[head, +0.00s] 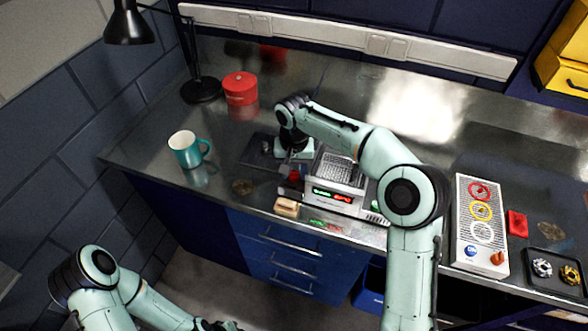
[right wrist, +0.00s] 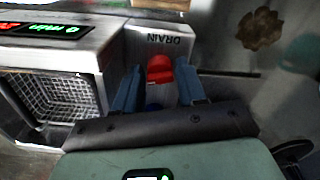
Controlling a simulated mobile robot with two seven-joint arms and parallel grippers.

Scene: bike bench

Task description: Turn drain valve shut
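The red drain valve handle (right wrist: 159,68) sits on the side of a metal machine, below a "DRAIN" label (right wrist: 170,40). It also shows in the head view (head: 294,175), low on the machine's left side. My right gripper (right wrist: 158,82) is open, with one blue finger on each side of the handle. Gaps show between the fingers and the handle; contact is not visible. In the head view my right gripper (head: 293,166) reaches down beside the machine (head: 345,208). My left gripper (head: 224,326) is dark and partly cut off at the bottom edge, away from the bench.
The machine holds a mesh basket (head: 340,171) and has a lit display (head: 332,195). A teal mug (head: 186,150), red canister (head: 240,88) and black lamp (head: 201,91) stand to the left. A wooden block (head: 287,207) lies in front. A ring board (head: 481,225) stands right.

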